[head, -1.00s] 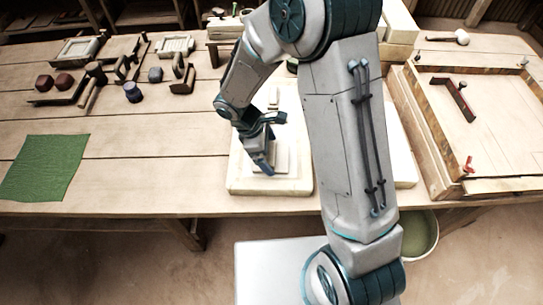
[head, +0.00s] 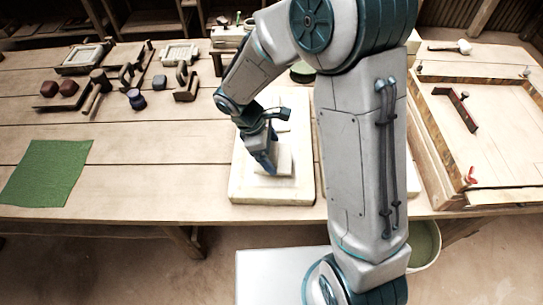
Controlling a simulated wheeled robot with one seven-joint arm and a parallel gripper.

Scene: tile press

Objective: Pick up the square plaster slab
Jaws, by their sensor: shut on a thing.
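The square plaster slab (head: 286,160) is a small pale plate at the middle of the table, partly hidden behind my fingers. My gripper (head: 267,166) comes down over it from the upper left and is shut on its near left part. Under them is a larger thick pale block (head: 245,190) lying flat near the table's front edge. I cannot tell whether the slab touches the block or is slightly above it.
A green cloth (head: 47,172) lies at the left. Wooden tools and dark pots (head: 136,99) stand at the back left. A bucket (head: 425,245) is below the front edge. The table between cloth and block is clear.

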